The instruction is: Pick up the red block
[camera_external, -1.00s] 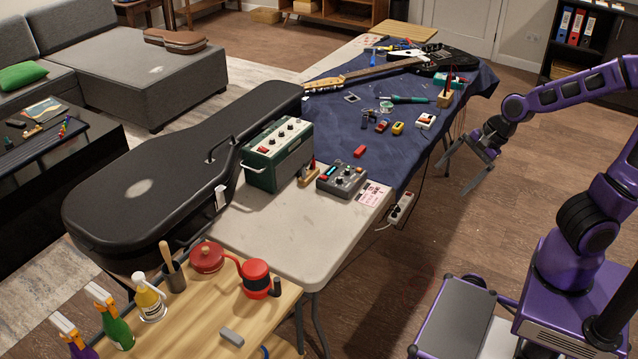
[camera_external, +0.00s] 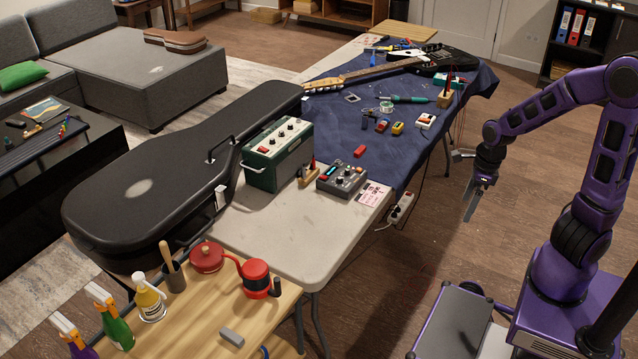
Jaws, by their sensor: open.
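The red block (camera_external: 360,151) is a small plain red piece lying on the dark blue cloth (camera_external: 330,128), close to the cloth's near edge. My gripper (camera_external: 470,205) is off the right side of the table, apart from the block, with its fingers pointing down over the floor. It is open and holds nothing that I can see. One finger partly hides the other from this side.
Near the block are a grey mixer box (camera_external: 342,179), a green amplifier (camera_external: 277,153), a yellow pedal (camera_external: 398,128) and a white-and-red pedal (camera_external: 425,121). A guitar (camera_external: 378,68) lies farther back. A black guitar case (camera_external: 150,180) fills the left side.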

